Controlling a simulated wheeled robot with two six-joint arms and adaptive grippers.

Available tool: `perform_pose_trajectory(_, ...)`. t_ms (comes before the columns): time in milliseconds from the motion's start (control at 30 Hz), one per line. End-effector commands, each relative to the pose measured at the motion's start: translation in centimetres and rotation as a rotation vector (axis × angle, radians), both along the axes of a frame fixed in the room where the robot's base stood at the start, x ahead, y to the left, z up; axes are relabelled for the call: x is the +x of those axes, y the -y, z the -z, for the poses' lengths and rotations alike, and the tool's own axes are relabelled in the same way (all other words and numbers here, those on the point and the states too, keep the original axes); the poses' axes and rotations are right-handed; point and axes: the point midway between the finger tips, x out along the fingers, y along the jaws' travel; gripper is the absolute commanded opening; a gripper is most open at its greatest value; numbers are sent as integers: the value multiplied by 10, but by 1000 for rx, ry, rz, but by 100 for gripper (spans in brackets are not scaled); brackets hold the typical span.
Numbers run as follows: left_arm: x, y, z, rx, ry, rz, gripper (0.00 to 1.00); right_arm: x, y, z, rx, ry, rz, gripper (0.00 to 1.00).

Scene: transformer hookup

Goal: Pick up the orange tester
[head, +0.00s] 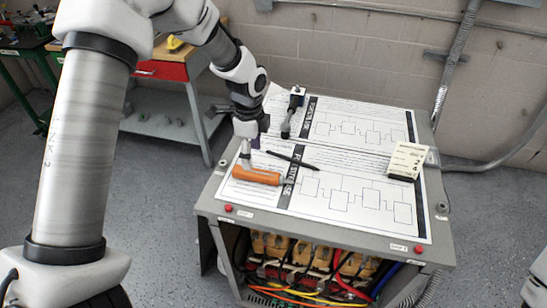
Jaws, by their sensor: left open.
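The orange tester (258,176) lies on its side on the left part of the grey bench top (210,205), on a white printed sheet. My left gripper (246,150) comes down from above at the tester's left end. It is open. Its fingers are small and partly hidden in this view, and I cannot tell whether they touch the tester. My right gripper is not in view.
A black pen (291,160), a dark tool with a grey head (293,108) and a cream box (407,160) stand or lie on the bench. Coloured cables (310,290) fill the opening below. A red-drawered workbench (165,70) stands behind left.

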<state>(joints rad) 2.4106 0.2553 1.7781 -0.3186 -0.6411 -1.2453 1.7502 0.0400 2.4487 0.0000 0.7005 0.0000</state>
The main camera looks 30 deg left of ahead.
Motion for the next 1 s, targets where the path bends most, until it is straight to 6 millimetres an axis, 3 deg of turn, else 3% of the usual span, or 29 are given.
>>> perform_pose_trajectory(267, 1, 0, 26, 1, -2, 4, 65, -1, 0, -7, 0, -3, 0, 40)
perform_pose_trajectory(533, 5, 2, 70, 1, -2, 5, 65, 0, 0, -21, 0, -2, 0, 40)
perform_pose_trajectory(767, 6, 2, 77, 1, 1, 4, 65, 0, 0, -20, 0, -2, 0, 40)
perform_pose_trajectory(800, 6, 2, 77, 1, 1, 4, 61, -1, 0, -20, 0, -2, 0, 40)
perform_pose_trajectory(967, 5, 2, 77, 1, 0, 4, 4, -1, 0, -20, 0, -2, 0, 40)
perform_pose_trajectory(1000, 5, 2, 77, 1, 0, 4, 0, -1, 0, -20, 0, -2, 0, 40)
